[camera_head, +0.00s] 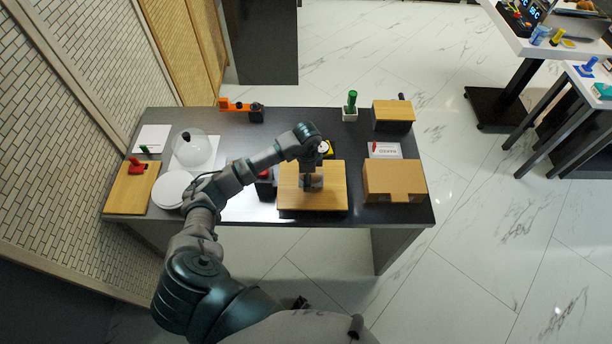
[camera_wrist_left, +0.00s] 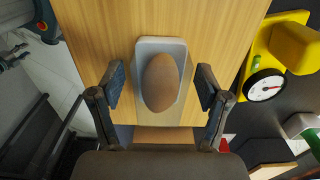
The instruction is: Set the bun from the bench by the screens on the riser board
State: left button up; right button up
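The bun (camera_wrist_left: 161,82) is a brown, egg-shaped roll. In the left wrist view it lies in a small pale grey dish (camera_wrist_left: 146,47) on a light wooden board (camera_wrist_left: 100,30). In the head view the riser board (camera_head: 331,195) is the wooden top at the front middle of the dark counter; my left gripper (camera_head: 312,182) is over it and hides the bun. In the left wrist view the fingers of my left gripper (camera_wrist_left: 160,87) are spread on both sides of the dish, with gaps to the bun. My right gripper is not in view.
A cardboard box (camera_head: 394,181) stands close right of the board. A yellow dial device (camera_wrist_left: 283,60) is beside it. A clear dome (camera_head: 196,149), white plates (camera_head: 173,189) and another wooden board (camera_head: 130,190) fill the left. A side table with screens (camera_head: 535,12) is far right.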

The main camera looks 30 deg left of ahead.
pick_arm(q)
jog(key=shift+d+r, duration=0.3)
jog(key=r, duration=1)
jog(key=shift+a+r, duration=0.25)
jog(key=shift+a, duration=0.15)
jog(key=shift+d+r, duration=0.3)
jog(key=shift+r, duration=0.25)
